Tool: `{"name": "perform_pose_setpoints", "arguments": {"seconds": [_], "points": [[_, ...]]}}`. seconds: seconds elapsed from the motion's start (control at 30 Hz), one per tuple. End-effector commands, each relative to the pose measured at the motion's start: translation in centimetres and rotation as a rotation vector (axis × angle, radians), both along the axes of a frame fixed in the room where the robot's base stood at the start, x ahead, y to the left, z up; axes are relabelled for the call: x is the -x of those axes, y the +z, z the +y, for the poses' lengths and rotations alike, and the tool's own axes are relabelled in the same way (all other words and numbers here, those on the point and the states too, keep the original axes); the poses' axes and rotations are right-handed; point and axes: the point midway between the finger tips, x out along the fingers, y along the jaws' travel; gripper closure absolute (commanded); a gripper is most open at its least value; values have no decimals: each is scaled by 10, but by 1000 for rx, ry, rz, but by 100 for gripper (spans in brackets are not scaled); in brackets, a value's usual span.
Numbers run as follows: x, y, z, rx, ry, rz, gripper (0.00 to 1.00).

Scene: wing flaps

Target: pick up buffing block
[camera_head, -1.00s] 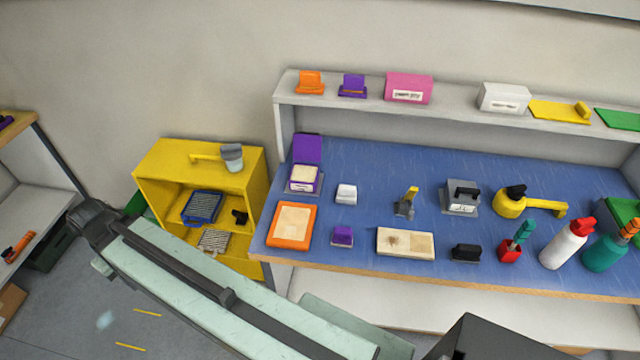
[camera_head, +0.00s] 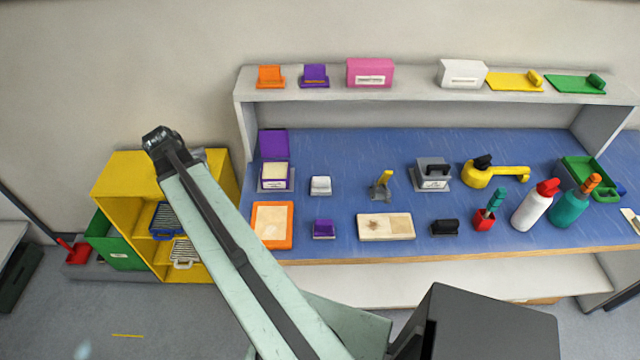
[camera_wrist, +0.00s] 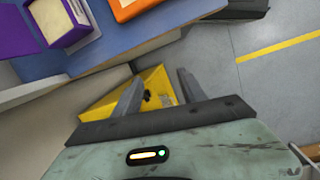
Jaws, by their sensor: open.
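No label marks the buffing block. The small white block (camera_head: 320,186) on the blue bench is the likeliest match, but I cannot be sure. A small purple block (camera_head: 324,229) and a black block (camera_head: 445,228) lie near the bench's front edge. My gripper (camera_wrist: 162,77) is open and empty in the wrist view, its fingers spread above the yellow cabinet (camera_wrist: 157,84). In the head view my arm reaches up to the left of the bench, and its far end hides the gripper. The gripper is apart from all the blocks.
The blue bench (camera_head: 350,150) carries an orange-framed tray (camera_head: 272,226), a purple box (camera_head: 274,145), a beige board (camera_head: 386,227), a grey tool (camera_head: 432,172) and bottles. A grey shelf (camera_head: 400,95) runs behind. The yellow cabinet (camera_head: 125,180) stands left of the bench.

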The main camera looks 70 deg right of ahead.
Motion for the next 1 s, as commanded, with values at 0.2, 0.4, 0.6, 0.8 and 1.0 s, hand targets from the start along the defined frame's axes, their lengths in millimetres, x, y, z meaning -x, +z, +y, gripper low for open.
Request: {"name": "perform_pose_setpoints", "arguments": {"seconds": [0.2, 0.4, 0.6, 0.8, 1.0], "points": [[150, 10, -166, -14, 88, 169, 51], [234, 15, -216, -54, 141, 250, 51], [245, 12, -221, -62, 155, 261, 51], [252, -12, -224, -61, 154, 259, 51], [255, -16, -224, -61, 154, 259, 51]]}}
